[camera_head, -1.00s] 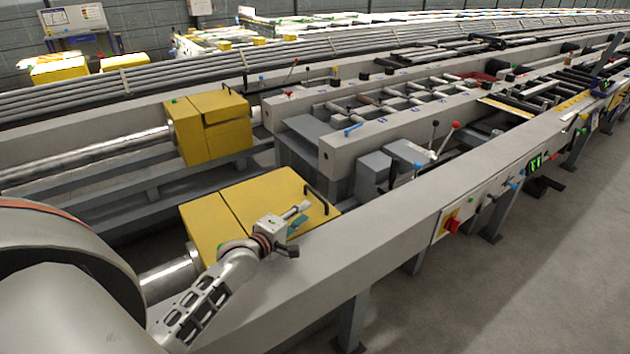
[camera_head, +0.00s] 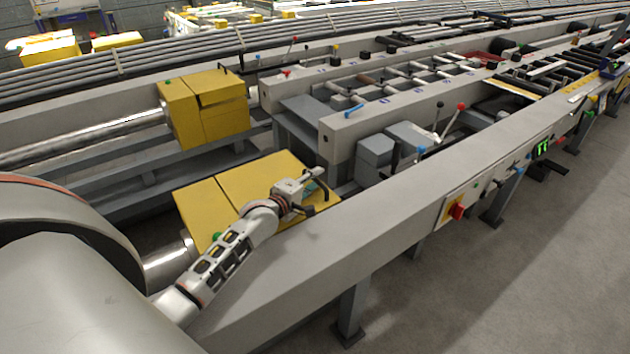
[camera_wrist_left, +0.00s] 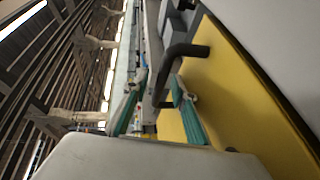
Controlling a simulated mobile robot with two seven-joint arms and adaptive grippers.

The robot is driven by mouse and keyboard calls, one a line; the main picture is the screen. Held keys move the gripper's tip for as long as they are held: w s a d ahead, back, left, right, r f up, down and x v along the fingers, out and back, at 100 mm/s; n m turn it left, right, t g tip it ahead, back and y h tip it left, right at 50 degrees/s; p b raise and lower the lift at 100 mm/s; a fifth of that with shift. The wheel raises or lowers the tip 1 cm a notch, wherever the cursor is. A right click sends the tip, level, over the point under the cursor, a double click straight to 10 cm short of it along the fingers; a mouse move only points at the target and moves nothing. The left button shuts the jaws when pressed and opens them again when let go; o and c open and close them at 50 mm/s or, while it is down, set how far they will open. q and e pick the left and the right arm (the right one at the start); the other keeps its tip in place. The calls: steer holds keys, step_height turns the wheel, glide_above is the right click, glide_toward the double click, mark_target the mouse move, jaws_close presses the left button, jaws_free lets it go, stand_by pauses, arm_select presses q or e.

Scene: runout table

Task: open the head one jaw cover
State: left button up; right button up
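The near yellow jaw cover (camera_head: 245,192) lies closed at the lower left of the head view, beside the grey rail. Its yellow face also fills the right of the left wrist view (camera_wrist_left: 235,85). My left gripper (camera_head: 314,180) is at the cover's right end, over the handle area, and hides most of the handle in the head view. In the left wrist view, its teal fingers (camera_wrist_left: 158,92) are apart. The black bent handle (camera_wrist_left: 185,52) is just ahead, and its lower end shows between the fingertips; contact cannot be told. My right gripper is not in view.
A second yellow cover (camera_head: 205,110) stands farther back with a steel bar entering it. A long grey rail (camera_head: 330,245) runs along the near side, with a red-and-yellow switch (camera_head: 457,210). Levers with coloured knobs (camera_head: 461,106) stand right of the near cover. The floor at right is clear.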

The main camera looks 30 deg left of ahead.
arm_select(q)
steer(key=shift+w, duration=0.15)
jaws_close()
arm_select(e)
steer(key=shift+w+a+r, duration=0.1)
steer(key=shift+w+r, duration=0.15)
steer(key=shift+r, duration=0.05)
arm_select(q)
steer(key=shift+r, duration=0.15)
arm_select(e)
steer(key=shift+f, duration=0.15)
